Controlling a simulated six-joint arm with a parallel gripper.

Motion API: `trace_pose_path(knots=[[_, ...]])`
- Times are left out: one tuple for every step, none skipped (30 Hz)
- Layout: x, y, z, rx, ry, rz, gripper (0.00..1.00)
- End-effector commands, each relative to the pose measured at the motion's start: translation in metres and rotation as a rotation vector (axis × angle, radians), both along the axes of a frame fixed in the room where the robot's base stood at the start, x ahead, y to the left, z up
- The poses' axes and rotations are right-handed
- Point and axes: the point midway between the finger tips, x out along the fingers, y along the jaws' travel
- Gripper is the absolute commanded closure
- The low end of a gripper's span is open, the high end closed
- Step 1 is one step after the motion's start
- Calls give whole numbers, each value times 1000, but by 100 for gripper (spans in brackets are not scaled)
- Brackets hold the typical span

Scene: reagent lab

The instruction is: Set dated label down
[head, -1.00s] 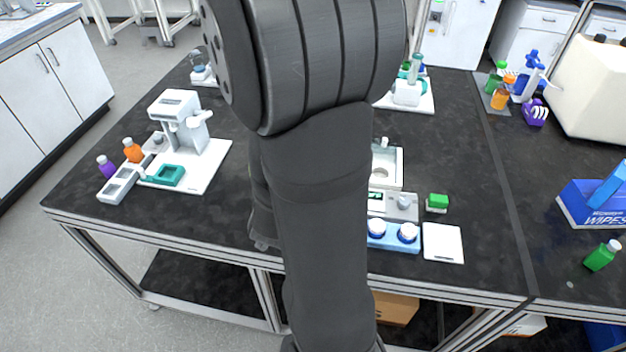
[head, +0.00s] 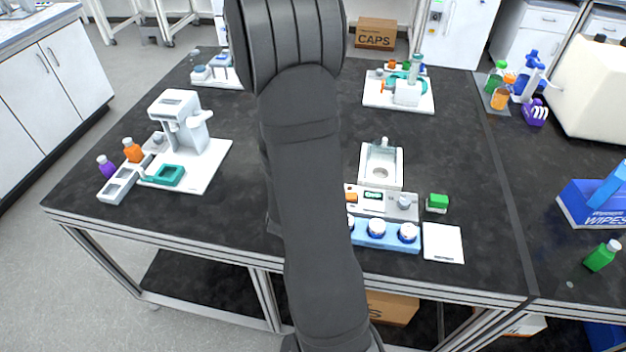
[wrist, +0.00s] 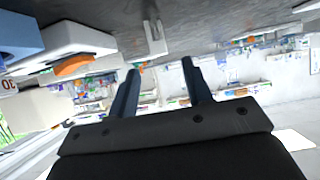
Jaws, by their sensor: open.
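I cannot pick out a dated label for certain in either view. A white square pad (head: 443,242) lies flat at the bench's front edge in the head view; I cannot read any writing on it. In the wrist view my gripper (wrist: 160,72) has its two dark fingers apart with nothing held between them. Beyond the fingertips, a small pale upright piece (wrist: 155,38) meets the dark bench surface; I cannot tell what it is. In the head view my gripper is hidden behind my arm.
A white instrument (head: 185,130) stands at left. Bare bench (head: 235,215) lies between that instrument and my arm.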

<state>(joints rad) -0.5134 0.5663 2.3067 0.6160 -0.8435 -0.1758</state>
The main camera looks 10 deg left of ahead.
Motion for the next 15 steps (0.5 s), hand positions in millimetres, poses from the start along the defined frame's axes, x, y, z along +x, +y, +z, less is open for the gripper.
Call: trace_pose_path(knots=[[7, -1, -4, -1, 1, -3, 55], [10, -1, -6, -1, 1, -2, 55], [14, -1, -8, -1, 2, -2, 55], [17, 0, -9, -1, 1, -2, 55], [19, 0, -10, 0, 1, -1, 55], [21, 0, -11, 0, 1, -1, 55], [22, 0, -12, 0, 1, 0, 55], [22, 0, -13, 0, 1, 0, 55], [24, 0, -13, 0, 1, 0, 55], [26, 0, -14, 0, 1, 0, 55], [28, -1, -15, 0, 1, -1, 55], [32, -1, -17, 0, 0, -1, 55], [36, -1, -19, 0, 1, -2, 55], [39, -1, -22, 0, 2, -2, 55], [45, -1, -24, 0, 1, -2, 55]])
